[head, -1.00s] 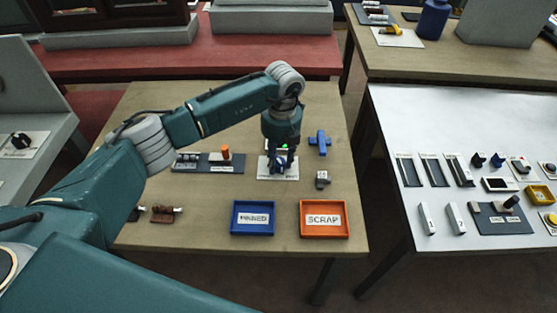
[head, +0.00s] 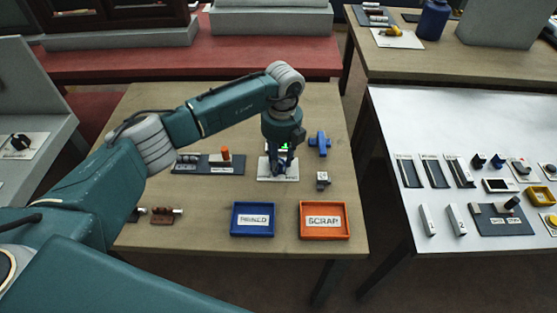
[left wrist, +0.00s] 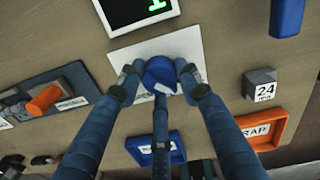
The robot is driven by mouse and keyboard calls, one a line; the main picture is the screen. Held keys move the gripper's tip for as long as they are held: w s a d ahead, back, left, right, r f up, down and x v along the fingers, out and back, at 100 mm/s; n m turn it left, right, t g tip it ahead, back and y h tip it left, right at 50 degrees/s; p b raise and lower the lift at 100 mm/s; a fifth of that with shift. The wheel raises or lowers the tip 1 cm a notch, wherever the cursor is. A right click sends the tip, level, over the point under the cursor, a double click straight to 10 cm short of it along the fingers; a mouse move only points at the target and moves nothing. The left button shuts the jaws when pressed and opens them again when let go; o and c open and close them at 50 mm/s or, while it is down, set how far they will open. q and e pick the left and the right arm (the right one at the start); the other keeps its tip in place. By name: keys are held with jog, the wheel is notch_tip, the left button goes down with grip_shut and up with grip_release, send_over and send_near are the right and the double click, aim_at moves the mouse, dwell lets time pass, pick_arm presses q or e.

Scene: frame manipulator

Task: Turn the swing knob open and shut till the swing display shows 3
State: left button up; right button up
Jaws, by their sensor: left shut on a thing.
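The swing knob (left wrist: 160,74) is a round blue knob with a white mark, on a white plate (left wrist: 205,42) on the wooden table. My left gripper (left wrist: 159,82) is shut on it, with fingers at either side of it in the left wrist view. In the head view my left gripper (head: 278,170) points down over the plate and mostly hides the knob. The swing display (left wrist: 121,17) is cut off at the top of the left wrist view. Its green digit is only partly visible and I cannot read it surely. My right gripper is not in view.
An orange peg (head: 225,153) stands on a dark base to the left. A blue T-shaped part (head: 320,150) and a small grey block (head: 323,184) lie to the right. A blue tray (head: 235,232) and an orange scrap tray (head: 304,234) sit at the front edge.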

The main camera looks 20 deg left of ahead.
aim_at(280, 160)
pick_arm(q)
jog(key=o, duration=1.2)
jog(key=shift+c, duration=0.2)
notch_tip(280, 160, up, 12)
jog(key=shift+w+d, duration=0.15)
jog(key=shift+d, duration=0.1)
